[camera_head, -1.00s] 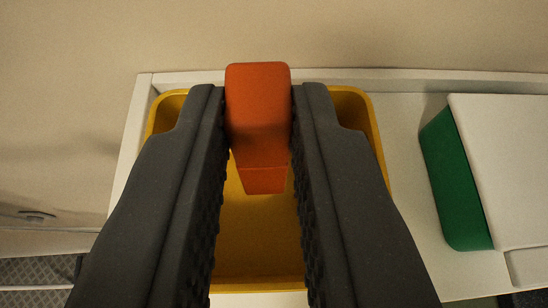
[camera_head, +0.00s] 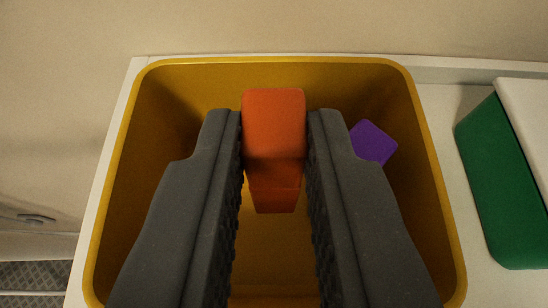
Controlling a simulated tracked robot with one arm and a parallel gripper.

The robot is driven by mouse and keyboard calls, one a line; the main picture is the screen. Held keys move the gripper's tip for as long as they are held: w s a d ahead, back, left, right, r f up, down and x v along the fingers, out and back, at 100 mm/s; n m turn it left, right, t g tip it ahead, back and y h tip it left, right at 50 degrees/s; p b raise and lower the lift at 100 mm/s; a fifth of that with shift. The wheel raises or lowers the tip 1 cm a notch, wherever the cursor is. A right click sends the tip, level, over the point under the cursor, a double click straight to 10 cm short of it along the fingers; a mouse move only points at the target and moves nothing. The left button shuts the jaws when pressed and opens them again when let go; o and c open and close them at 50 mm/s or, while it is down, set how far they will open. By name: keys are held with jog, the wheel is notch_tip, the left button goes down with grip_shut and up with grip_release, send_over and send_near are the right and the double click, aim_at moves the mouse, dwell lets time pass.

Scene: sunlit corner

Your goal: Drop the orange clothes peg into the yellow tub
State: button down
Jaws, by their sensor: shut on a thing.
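The orange clothes peg (camera_head: 274,135) is a blocky orange piece that narrows toward its lower end. My gripper (camera_head: 274,140) is shut on it, one dark grey finger on each side. The yellow tub (camera_head: 430,190) is a wide open container that fills most of the view. The peg and the fingers show against the inside of the tub, within its rim. I cannot tell how far below the rim the peg is. My fingers hide part of the tub's floor.
A purple block (camera_head: 373,142) lies inside the tub at the right. A green box with a white top (camera_head: 498,180) stands right of the tub on the white shelf (camera_head: 448,103). A beige wall (camera_head: 300,25) is behind.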

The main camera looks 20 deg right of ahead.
jog(key=c, duration=1.3)
grip_release()
jog(key=shift+c, duration=0.2)
jog(key=shift+r, duration=0.1)
jog(key=shift+r+p, duration=0.55)
jog(key=shift+r, duration=0.05)
jog(key=b+v, duration=0.3)
jog(key=v, duration=0.9)
